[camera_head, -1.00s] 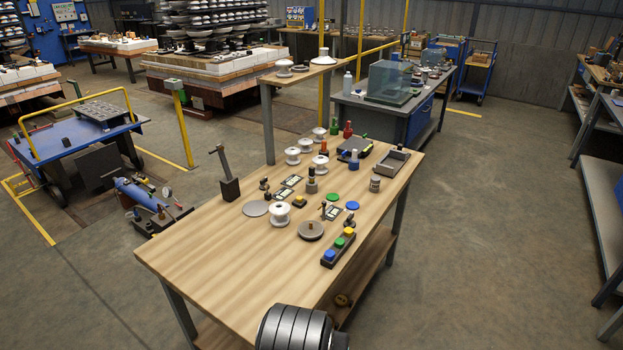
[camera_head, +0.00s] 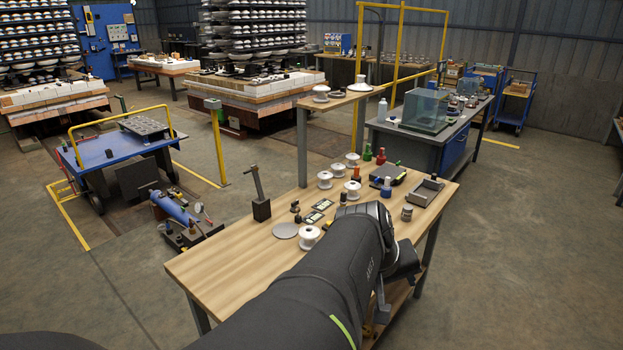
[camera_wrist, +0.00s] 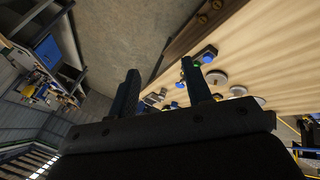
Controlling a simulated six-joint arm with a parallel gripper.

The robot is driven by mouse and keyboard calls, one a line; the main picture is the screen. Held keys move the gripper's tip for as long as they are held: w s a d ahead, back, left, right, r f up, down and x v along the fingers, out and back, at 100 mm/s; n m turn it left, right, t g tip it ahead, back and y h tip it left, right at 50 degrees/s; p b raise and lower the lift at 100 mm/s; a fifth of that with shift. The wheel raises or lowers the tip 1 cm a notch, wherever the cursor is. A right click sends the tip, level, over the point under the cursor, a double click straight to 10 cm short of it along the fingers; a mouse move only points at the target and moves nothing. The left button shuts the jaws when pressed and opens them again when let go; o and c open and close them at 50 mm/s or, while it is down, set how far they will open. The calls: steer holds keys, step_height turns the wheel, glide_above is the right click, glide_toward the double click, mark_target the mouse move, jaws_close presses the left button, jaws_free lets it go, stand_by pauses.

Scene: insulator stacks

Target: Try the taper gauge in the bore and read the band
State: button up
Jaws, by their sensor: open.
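My gripper (camera_wrist: 160,66) is open and empty in the wrist view, its two dark fingers apart above the bench edge. In the head view my arm crosses the front right of the wooden bench (camera_head: 230,270) and hides part of its top. White spool-shaped insulators stand on the bench, one (camera_head: 308,236) near the arm and several farther back, such as this one (camera_head: 325,180). Two small printed cards (camera_head: 312,217) lie beside a grey disc (camera_head: 285,231). I cannot pick out the taper gauge for certain, nor see into any bore.
A dark block with an upright lever (camera_head: 262,208) stands at the bench's left edge. The bench's front left is clear. A raised shelf (camera_head: 335,98) stands behind.

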steer(key=w+d+n+h, duration=0.1)
steer(key=w+d+n, duration=0.15)
steer(key=w, duration=0.35)
steer(key=w+d+n+h, duration=0.1)
steer(key=w+n, duration=0.3)
steer(key=w, duration=0.3)
steer(key=n+t+h, duration=0.3)
steer(key=n+t, duration=0.4)
steer(key=n, duration=1.4)
glide_toward(342, 194)
steer(key=shift+m, duration=0.25)
steer(key=x, duration=1.1)
steer(key=shift+s, duration=0.1)
jaws_close()
